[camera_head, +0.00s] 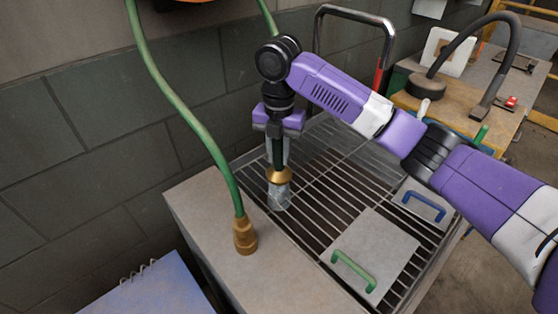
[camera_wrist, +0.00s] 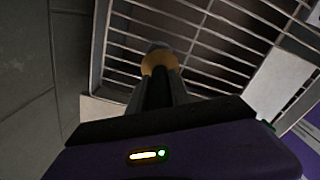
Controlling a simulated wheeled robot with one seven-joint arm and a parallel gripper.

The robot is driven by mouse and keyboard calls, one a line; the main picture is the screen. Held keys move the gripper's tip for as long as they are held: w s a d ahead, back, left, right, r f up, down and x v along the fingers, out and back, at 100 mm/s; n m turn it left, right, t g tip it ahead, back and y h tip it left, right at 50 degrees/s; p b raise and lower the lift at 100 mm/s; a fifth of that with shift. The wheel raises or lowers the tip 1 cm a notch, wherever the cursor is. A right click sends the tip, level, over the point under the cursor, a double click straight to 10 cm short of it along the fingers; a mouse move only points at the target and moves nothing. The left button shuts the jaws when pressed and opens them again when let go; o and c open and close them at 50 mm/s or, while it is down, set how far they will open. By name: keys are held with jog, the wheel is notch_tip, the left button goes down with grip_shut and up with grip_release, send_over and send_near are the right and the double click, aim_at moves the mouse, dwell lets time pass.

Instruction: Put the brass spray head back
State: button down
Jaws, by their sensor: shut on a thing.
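My gripper (camera_head: 277,150) points down over a metal grate and is shut on the brass spray head (camera_head: 279,175). The spray head's flared brass end points down below the fingers. A pale, see-through patch (camera_head: 280,197) shows just under it; I cannot tell what it is. In the wrist view the brass end (camera_wrist: 158,63) shows past my gripper (camera_wrist: 157,88), with a dark part between the fingers. A green hose (camera_head: 184,105) hangs along the wall and ends in a brown-brass fitting (camera_head: 244,236) at the pale ledge, left of my gripper.
The grate (camera_head: 315,215) carries a grey plate with a green handle (camera_head: 354,270) and one with a blue handle (camera_head: 424,206). A black and red bar (camera_head: 350,12) rises behind it. A wooden bench (camera_head: 455,110) with a black arched pipe stands at right. The block wall is close at left.

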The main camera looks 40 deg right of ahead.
jog(key=shift+f, duration=1.25)
jog(key=shift+f, duration=0.1)
jog(key=c, duration=1.2)
grip_release()
notch_tip(320, 180, up, 12)
jog(key=shift+r, duration=0.1)
